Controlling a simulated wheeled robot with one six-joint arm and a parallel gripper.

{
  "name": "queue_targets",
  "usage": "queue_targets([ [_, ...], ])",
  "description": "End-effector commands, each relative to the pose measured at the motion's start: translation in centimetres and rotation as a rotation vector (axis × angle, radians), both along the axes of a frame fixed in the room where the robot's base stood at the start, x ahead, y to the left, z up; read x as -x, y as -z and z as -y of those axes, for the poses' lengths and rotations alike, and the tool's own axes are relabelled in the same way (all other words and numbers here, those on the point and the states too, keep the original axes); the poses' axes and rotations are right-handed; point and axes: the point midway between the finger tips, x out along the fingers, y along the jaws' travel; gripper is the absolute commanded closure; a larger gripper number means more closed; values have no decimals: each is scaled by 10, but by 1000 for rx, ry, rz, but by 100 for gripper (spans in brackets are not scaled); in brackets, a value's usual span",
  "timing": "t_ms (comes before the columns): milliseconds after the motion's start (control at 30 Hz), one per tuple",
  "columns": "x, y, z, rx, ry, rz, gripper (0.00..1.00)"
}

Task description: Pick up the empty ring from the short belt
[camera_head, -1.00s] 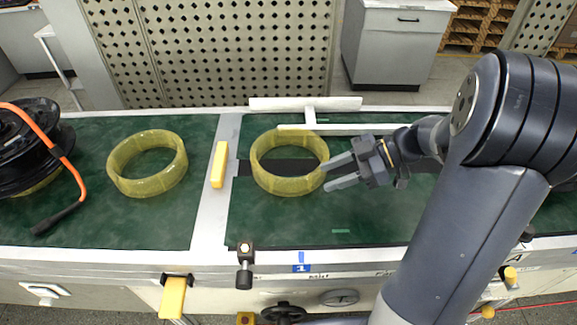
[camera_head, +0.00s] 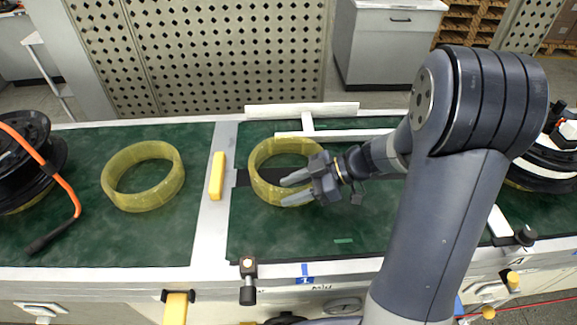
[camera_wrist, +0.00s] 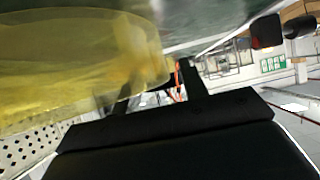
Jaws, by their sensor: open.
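A translucent yellow ring (camera_head: 262,190) lies flat on the green belt right of the grey divider, with nothing inside it. It also fills the upper left of the wrist view (camera_wrist: 80,55), very close. My gripper (camera_head: 287,190) is open at this ring's right front side. Its fingers overlap the ring's wall in the head view; I cannot tell whether they straddle it or hover above. In the wrist view the dark fingers (camera_wrist: 158,82) show beside the ring, apart from each other. A second empty yellow ring (camera_head: 120,196) lies on the green belt left of the divider.
A black reel with an orange cable (camera_head: 25,150) sits at the far left. Another black-and-white reel (camera_head: 545,165) stands at the right, partly behind my arm. A yellow block (camera_head: 217,175) stands on the divider. A white T-shaped bar (camera_head: 300,110) lies behind the right ring.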

Motion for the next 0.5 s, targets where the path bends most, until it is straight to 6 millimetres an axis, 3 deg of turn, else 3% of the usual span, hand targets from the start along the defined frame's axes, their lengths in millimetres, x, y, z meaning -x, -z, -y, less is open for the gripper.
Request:
queue_targets([
  [300, 0, 3, -6, 0, 2, 1, 59],
  [500, 0, 3, -6, 0, 2, 1, 75],
])
